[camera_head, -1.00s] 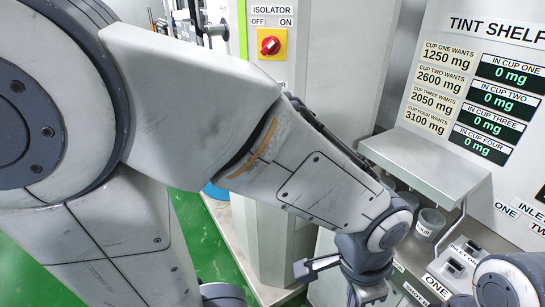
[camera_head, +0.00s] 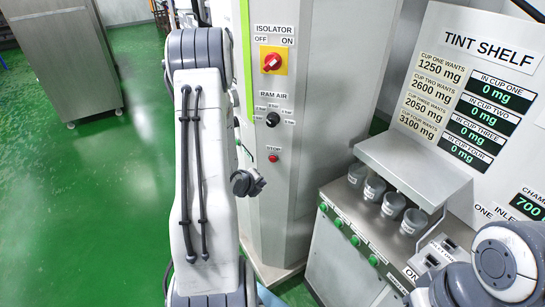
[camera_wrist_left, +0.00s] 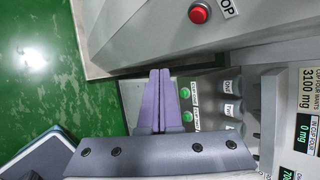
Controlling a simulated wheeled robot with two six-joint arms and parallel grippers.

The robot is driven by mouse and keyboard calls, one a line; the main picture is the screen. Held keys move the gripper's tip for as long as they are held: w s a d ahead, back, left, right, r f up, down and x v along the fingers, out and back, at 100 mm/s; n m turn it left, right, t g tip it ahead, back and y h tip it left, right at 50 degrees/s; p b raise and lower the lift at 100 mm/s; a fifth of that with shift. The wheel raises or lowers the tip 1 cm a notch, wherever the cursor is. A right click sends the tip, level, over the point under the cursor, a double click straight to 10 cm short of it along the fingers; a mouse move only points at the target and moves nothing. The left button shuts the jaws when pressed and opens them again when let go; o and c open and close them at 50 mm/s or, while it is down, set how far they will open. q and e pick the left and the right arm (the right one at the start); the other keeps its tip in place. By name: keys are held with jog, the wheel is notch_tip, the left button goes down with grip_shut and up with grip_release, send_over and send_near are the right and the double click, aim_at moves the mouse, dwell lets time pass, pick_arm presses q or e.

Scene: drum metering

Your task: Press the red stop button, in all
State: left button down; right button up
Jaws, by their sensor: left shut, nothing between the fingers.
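The red stop button (camera_head: 273,158) sits on the front of the pale grey cabinet, below the STOP label. In the left wrist view the red button (camera_wrist_left: 199,14) is near the top edge, right of centre, beside its label. My left gripper (camera_wrist_left: 160,74) is shut and empty, its two purple fingers together. It is apart from the button, which lies above and to the right of the fingertips in that view. In the head view a dark end part of my left arm shows left of and below the button; its fingers are not clear there. My right gripper is not clearly shown.
The cabinet also carries the red isolator switch (camera_head: 271,61) and the black ram air knob (camera_head: 272,119). To the right, several grey cups (camera_head: 393,204) stand under a metal shelf (camera_head: 412,170), above green buttons (camera_head: 355,241). Green floor (camera_head: 130,180) is open at left.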

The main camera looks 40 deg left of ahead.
aim_at(273, 159)
pick_arm(q)
jog(key=shift+w, duration=0.1)
jog(key=w+a+p, duration=0.2)
jog(key=w+a, duration=0.1)
jog(key=w, duration=0.5)
jog(key=shift+a+p, duration=0.15)
jog(key=shift+p, duration=0.25)
jog(key=shift+w, duration=0.15)
dwell(1.8)
jog(key=shift+w+a+b, duration=0.15)
jog(key=shift+w+b, duration=0.1)
jog(key=shift+b, duration=0.05)
